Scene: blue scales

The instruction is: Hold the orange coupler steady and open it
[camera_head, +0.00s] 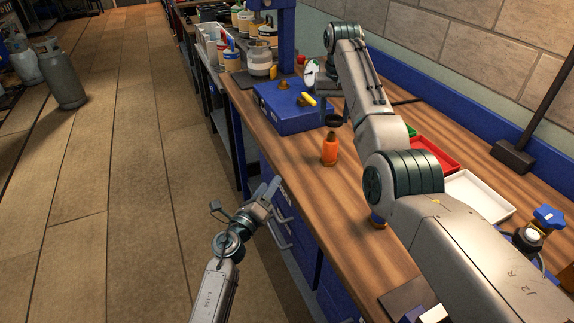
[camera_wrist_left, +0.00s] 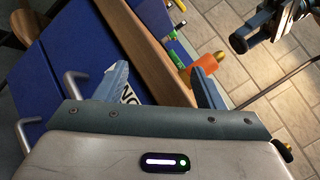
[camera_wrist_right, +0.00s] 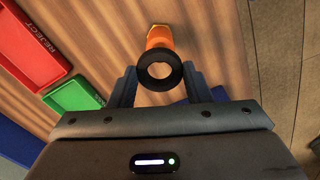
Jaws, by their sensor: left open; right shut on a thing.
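The orange coupler (camera_head: 329,151) stands upright on the wooden bench, with a dark brownish top. It also shows at the bench edge in the left wrist view (camera_wrist_left: 208,63) and beyond a black ring in the right wrist view (camera_wrist_right: 159,36). My right gripper (camera_wrist_right: 160,88) is shut on the black ring (camera_wrist_right: 146,82), which is apart from the coupler. In the head view the ring (camera_head: 333,120) hangs above and behind the coupler. My left gripper (camera_head: 267,191) is open and empty, beside the bench's front edge, below and left of the coupler.
A blue scale (camera_head: 281,118) with small brass parts stands behind the coupler. A red tray (camera_head: 437,155), a green tray (camera_wrist_right: 74,94) and a white tray (camera_head: 480,197) lie to the right. Blue drawers with handles (camera_head: 283,243) are under the bench. Bare bench top surrounds the coupler.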

